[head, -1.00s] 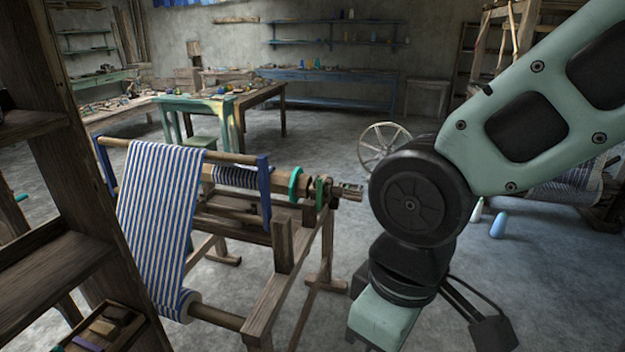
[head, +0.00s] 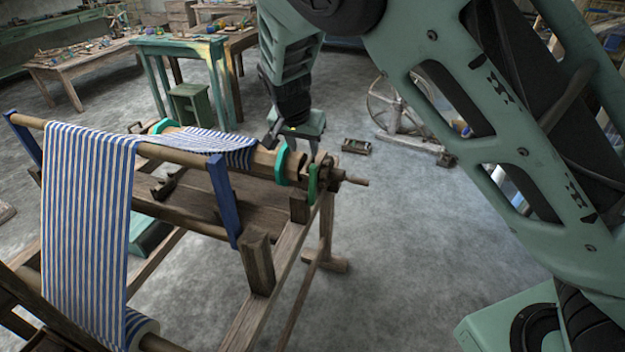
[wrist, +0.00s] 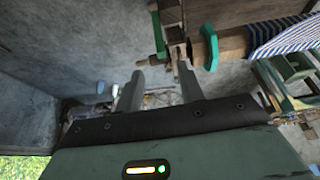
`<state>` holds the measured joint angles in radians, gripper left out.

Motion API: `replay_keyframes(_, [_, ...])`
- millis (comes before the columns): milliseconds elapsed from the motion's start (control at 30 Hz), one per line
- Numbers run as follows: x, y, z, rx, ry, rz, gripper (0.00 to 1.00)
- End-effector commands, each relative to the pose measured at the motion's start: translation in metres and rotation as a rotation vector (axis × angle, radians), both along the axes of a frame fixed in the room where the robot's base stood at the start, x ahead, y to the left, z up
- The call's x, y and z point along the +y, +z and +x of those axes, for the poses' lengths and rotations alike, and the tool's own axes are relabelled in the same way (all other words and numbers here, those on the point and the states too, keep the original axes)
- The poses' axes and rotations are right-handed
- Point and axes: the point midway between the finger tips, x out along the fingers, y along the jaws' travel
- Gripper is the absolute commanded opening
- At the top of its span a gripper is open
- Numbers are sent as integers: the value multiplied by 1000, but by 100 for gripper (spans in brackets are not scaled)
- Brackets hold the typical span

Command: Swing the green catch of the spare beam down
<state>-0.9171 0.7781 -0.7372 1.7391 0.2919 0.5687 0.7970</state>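The wooden beam (head: 262,160) carries wound striped cloth and a green ring (head: 284,165) near its right end. A narrow green piece, seemingly the catch (head: 312,184), stands roughly upright beside the ratchet end. In the wrist view the catch (wrist: 158,36) is at top centre and the green ring (wrist: 211,48) is right of it. My gripper (wrist: 158,80) is open and empty, its two fingers apart below the catch. In the head view my gripper hangs just behind the beam's right end, its fingers partly hidden. I see no clear contact with the catch.
The loom frame (head: 257,262) and blue uprights (head: 222,200) stand close by. Striped cloth (head: 85,215) hangs at left. A green stool (head: 190,103) and table (head: 180,48) are behind. A spinning wheel (head: 400,115) stands back right.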

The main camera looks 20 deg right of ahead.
Motion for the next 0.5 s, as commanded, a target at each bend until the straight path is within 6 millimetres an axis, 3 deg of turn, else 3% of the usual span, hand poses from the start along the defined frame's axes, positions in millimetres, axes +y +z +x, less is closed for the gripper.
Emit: replay_keyframes(500, [-24,-91,30,6,-1,-2,38])
